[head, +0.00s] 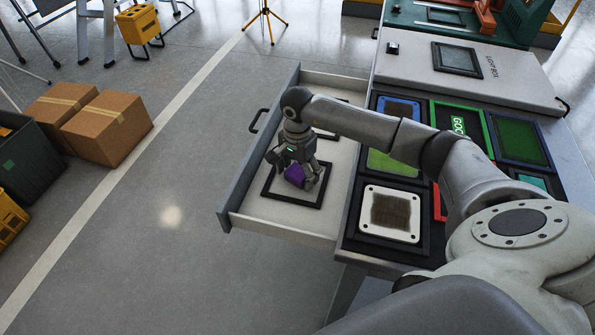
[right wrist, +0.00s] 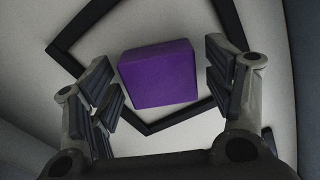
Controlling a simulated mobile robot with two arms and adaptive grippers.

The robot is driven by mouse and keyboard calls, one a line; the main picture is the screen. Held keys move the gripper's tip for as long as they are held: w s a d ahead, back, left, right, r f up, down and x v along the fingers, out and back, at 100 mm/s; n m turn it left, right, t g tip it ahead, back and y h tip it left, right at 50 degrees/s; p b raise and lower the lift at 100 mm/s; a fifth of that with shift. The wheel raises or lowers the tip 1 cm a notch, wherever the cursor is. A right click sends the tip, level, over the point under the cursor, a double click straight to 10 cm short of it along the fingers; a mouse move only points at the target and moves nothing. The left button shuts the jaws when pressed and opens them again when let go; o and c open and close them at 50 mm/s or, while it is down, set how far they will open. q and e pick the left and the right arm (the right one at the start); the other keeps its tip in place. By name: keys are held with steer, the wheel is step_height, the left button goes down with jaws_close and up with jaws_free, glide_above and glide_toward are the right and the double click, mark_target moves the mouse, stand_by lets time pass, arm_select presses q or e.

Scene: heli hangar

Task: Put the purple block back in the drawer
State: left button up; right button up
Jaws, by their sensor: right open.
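The purple block (head: 295,175) lies inside the open drawer (head: 268,230), within a black square frame (head: 290,201) on the drawer floor. The right wrist view shows the block (right wrist: 160,75) between the two fingers, with a gap on each side. My right gripper (head: 296,178) is open around the block, low in the drawer, and partly hides it in the head view. The gripper's open fingers also show in the right wrist view (right wrist: 165,92). My left gripper is not in view.
The drawer's grey front panel (head: 260,140) and its walls surround the gripper. The worktop to the right carries a white-framed panel (head: 391,214), a green-framed panel and a light box (head: 470,65). Cardboard boxes (head: 107,128) stand on the floor at left; the floor before the drawer is clear.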

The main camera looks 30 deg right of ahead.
mark_target(297, 172)
step_height(297, 172, up, 12)
steer(key=p, duration=0.7)
